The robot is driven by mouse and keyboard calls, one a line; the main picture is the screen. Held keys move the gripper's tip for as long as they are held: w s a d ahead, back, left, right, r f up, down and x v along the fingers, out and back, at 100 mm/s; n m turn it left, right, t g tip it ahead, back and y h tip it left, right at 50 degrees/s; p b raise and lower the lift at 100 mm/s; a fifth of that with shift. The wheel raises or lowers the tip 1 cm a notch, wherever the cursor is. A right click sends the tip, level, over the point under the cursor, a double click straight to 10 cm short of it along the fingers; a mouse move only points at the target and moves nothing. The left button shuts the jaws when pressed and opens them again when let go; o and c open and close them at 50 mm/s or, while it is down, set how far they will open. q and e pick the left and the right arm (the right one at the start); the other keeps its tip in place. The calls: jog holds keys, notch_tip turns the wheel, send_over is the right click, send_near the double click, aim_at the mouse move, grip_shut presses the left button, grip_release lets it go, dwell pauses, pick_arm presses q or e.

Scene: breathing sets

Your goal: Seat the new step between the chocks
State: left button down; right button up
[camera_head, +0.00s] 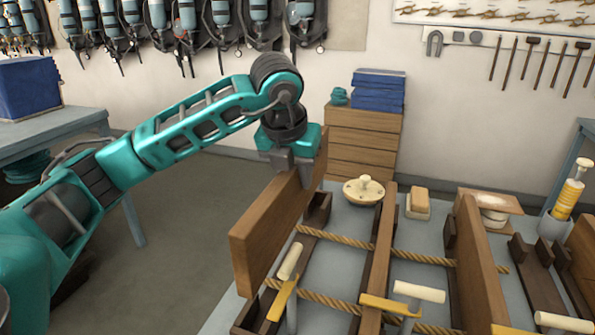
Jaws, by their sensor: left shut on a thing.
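My left gripper (293,165) is shut on a long brown wooden board, the step (272,232), near its far end. The board stands on its long edge, slanting from far right to near left. It appears left of a dark wooden rail that carries a dark chock (318,208) at its far end and another chock (262,312) near the front. I cannot tell whether the board's lower edge touches anything. The gripper fingers are partly hidden behind the board. Two similar boards (379,262) and (480,265) stand on edge to the right. My right gripper is not in view.
Ropes (330,238) cross the grey table between the boards. Drawers (362,140) stand beyond.

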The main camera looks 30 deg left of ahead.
aim_at(295, 224)
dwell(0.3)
pick_arm(q)
jog(key=shift+f+b, duration=2.55)
jog(key=shift+f, duration=0.3)
jog(key=shift+f+b, duration=2.55)
jog(key=shift+f, duration=0.25)
jog(key=c, duration=0.8)
grip_release()
jog(key=shift+o, duration=0.3)
jog(key=shift+f, duration=0.1)
